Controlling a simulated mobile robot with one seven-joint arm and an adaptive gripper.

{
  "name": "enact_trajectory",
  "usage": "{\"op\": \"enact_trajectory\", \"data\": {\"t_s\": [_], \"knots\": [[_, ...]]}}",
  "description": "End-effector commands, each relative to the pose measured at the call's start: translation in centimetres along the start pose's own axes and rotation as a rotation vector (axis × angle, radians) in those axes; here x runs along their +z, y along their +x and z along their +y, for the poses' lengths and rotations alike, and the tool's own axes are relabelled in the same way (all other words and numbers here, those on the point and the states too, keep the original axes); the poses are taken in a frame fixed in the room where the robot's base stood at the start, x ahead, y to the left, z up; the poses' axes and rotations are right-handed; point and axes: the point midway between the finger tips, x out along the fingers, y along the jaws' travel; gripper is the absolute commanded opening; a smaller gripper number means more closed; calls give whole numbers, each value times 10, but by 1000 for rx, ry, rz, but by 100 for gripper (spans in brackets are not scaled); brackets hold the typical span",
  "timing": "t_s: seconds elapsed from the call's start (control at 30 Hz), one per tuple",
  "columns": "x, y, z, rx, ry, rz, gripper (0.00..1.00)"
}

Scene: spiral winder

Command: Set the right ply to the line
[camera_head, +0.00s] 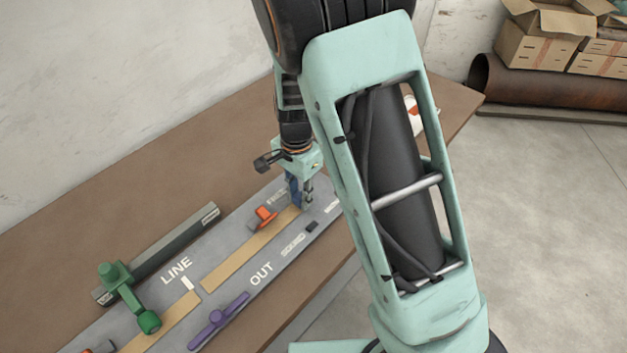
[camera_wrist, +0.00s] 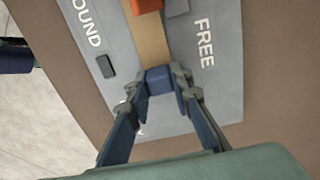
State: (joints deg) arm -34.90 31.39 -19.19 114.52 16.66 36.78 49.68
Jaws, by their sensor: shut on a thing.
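The right ply (camera_head: 243,255) is a tan strip lying flat on the grey plate (camera_head: 225,318). Its left end lies a little right of the white line mark (camera_head: 188,283) beside the word LINE, with a narrow gap to the left ply (camera_head: 170,322). My gripper (camera_head: 300,200) is at the right end of the right ply. In the wrist view my gripper (camera_wrist: 160,84) is shut on a blue block (camera_wrist: 158,78) at the end of the tan strip (camera_wrist: 152,42). Whether the block is fixed to the ply cannot be told.
An orange clamp (camera_head: 264,215) stands beside the right ply. A green lever (camera_head: 135,298) reaches over the left ply. A purple handle (camera_head: 218,320) lies near OUT, and a dark bar (camera_head: 165,248) runs behind. The brown table (camera_head: 90,215) is bare at the back.

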Motion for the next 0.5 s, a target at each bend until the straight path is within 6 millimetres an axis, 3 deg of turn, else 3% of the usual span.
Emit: {"op": "enact_trajectory", "data": {"t_s": [0.13,0.47,0.5], "knots": [[20,-2,0,0,-4,0,0],[25,0,0,1,-1,-4,0],[26,0,0,1,-1,-5,24]]}}
